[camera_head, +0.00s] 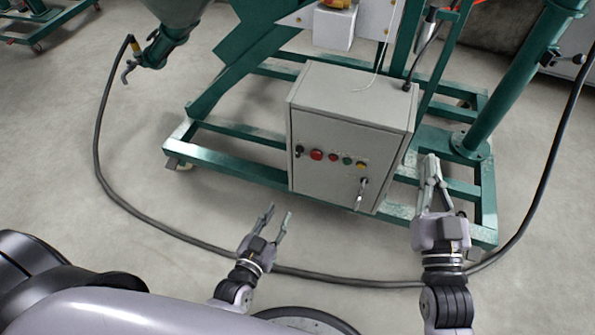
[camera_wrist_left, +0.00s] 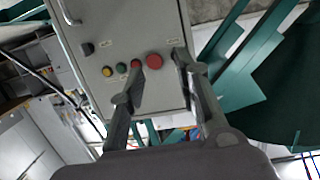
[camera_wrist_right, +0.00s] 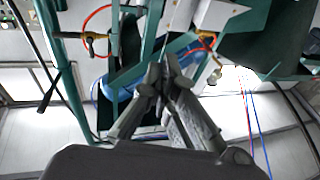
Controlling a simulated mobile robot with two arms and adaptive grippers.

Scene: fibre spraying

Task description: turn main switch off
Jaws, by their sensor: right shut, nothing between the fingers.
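The light grey control box (camera_head: 345,135) stands on a green frame in the head view. Its front has a black knob (camera_head: 298,150) at the left end of a row, then red, green and yellow buttons. A silver handle (camera_head: 360,195) is at the lower right. I cannot read which control is the main switch. My left gripper (camera_head: 280,211) is open and empty, in front of the box and apart from it. In the left wrist view the black knob (camera_wrist_left: 178,52) lies by one fingertip and is partly hidden. My right gripper (camera_head: 431,162) is shut and empty, right of the box.
The green frame (camera_head: 230,159) surrounds the box, with a thick post (camera_head: 515,85) at the right. A black hose (camera_head: 135,212) curves over the floor beneath my grippers. A thin cable rises from the box top.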

